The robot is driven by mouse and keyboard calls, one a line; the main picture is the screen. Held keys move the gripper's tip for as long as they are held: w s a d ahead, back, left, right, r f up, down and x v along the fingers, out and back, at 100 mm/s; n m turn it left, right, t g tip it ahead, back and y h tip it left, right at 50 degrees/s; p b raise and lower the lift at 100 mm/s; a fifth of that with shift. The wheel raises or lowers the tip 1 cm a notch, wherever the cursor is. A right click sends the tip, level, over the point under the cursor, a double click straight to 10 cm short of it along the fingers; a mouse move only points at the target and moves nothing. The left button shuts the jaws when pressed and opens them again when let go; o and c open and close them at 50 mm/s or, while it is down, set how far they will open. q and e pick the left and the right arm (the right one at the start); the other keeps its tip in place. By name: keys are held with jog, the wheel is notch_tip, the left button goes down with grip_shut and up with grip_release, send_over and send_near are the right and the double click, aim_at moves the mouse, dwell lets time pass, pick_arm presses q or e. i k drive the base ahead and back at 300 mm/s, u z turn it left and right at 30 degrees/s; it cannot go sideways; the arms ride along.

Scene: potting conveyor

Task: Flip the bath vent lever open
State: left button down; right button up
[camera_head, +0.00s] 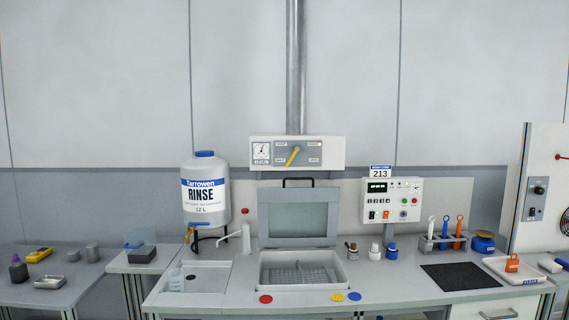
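The vent lever (293,156) is a yellow handle on the front of a white box (328,152) on the back wall, above the bath. It is tilted, with its lower end to the left and its pivot at the upper right. Small labels around it are too small to read. The bath (303,284) is a grey basin with a rack inside, and its windowed lid (299,242) stands raised behind it. Neither of my grippers is in view.
A rinse jug (205,190) stands on a stand at left. A control box (392,199) reading 213 is right of the lid. A tool rack (443,242), dark mat (460,277) and white tray (518,276) sit at right. The space before the lever is clear.

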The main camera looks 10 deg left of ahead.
aim_at(297, 148)
jog(key=z, duration=0.05)
jog(key=i, duration=0.95)
jog(key=u, duration=0.05)
